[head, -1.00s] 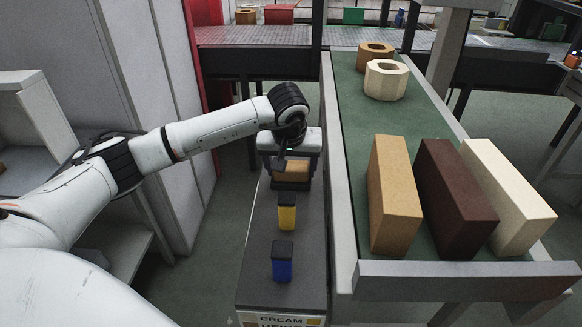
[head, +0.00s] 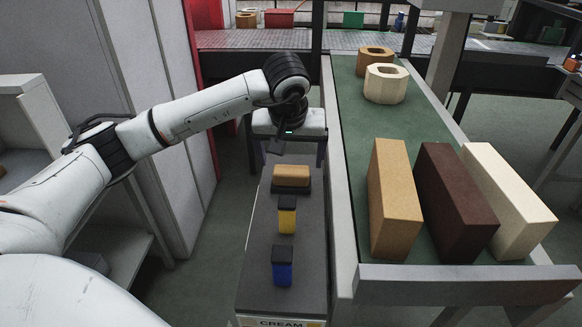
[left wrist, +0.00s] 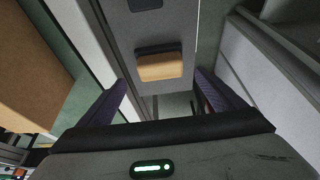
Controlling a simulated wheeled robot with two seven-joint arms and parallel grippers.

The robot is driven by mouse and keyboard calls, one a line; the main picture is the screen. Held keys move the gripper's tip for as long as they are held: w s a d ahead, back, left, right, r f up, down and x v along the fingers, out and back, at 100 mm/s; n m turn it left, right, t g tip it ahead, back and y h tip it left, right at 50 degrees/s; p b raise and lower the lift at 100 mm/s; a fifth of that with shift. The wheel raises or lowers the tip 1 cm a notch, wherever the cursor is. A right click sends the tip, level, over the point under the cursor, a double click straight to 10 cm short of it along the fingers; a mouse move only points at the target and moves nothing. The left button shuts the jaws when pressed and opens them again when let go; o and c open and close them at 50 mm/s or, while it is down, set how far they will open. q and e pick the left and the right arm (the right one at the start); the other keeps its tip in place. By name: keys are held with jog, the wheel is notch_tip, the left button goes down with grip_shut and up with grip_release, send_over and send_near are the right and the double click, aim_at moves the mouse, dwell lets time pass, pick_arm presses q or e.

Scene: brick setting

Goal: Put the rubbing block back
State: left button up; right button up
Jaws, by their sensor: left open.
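The rubbing block (head: 291,176), a tan block with a dark layer, rests on the far part of a narrow dark-topped stand. It also shows in the left wrist view (left wrist: 160,67), between and beyond the two fingers. My left gripper (head: 288,158) is open and empty, above and just behind the block, apart from it. Its spread fingers also show in the left wrist view (left wrist: 160,98). My right gripper is not in view.
A yellow block (head: 287,221) and a blue block (head: 282,271), both with black tops, stand nearer on the same stand. To the right, a green-topped conveyor (head: 350,110) carries tan, dark brown and cream bricks (head: 510,205) and two hollow octagonal pieces. A grey cabinet is left.

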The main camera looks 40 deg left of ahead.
pick_arm(q)
jog(key=v, duration=0.5)
dwell(0.4)
